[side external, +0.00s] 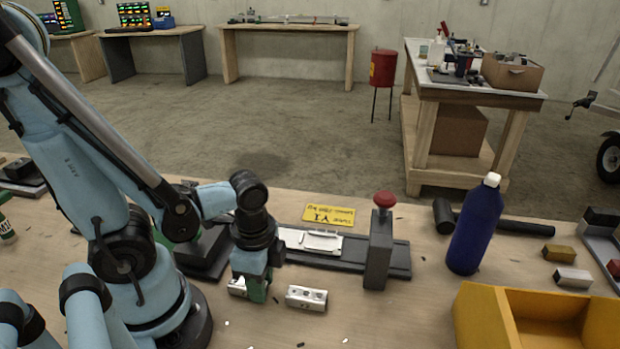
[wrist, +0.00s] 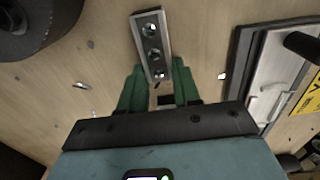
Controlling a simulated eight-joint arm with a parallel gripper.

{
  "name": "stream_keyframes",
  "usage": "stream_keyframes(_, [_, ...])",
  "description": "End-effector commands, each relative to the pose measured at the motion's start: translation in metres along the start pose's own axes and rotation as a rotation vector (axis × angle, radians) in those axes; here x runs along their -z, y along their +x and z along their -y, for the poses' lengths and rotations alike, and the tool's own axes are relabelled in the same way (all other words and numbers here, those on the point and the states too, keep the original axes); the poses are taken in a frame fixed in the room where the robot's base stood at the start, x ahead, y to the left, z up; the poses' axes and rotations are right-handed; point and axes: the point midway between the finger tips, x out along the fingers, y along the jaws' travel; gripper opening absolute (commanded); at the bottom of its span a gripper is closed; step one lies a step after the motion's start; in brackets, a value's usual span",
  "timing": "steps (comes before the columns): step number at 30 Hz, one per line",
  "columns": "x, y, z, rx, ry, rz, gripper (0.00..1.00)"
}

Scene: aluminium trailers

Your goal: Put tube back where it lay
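A short silver aluminium tube (wrist: 152,45) with several holes in its upper face shows in the wrist view. Its lower end lies between the green fingertips of my gripper (wrist: 161,74). In the side view, a silver end of it (side external: 237,287) shows just left of my gripper (side external: 256,290), which is low at the table top. The fingers sit close to both sides of the tube; I cannot tell whether they press on it. A second silver block with holes (side external: 306,297) lies on the table right of my gripper, apart from it.
Behind my gripper is a dark rail fixture (side external: 400,262) with a grey upright and red knob (side external: 384,199). A yellow sign (side external: 329,216) lies behind it. A blue bottle (side external: 475,226), a hammer (side external: 443,214) and a yellow bin (side external: 480,305) stand to the right.

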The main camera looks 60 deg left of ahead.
Motion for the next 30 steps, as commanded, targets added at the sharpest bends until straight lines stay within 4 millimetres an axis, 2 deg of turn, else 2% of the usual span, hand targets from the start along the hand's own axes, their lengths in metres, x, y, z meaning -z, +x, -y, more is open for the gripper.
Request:
stream_keyframes(1, [0.000,0.000,0.000,0.000,0.000,0.000,0.40])
stream_keyframes(4, [0.000,0.000,0.000,0.000,0.000,0.000,0.55])
stream_keyframes(5, [0.000,0.000,0.000,0.000,0.000,0.000,0.56])
stream_keyframes(17, [0.000,-0.003,0.000,0.000,0.000,0.000,0.56])
stream_keyframes(30, [0.000,-0.027,0.000,0.000,0.000,0.000,0.56])
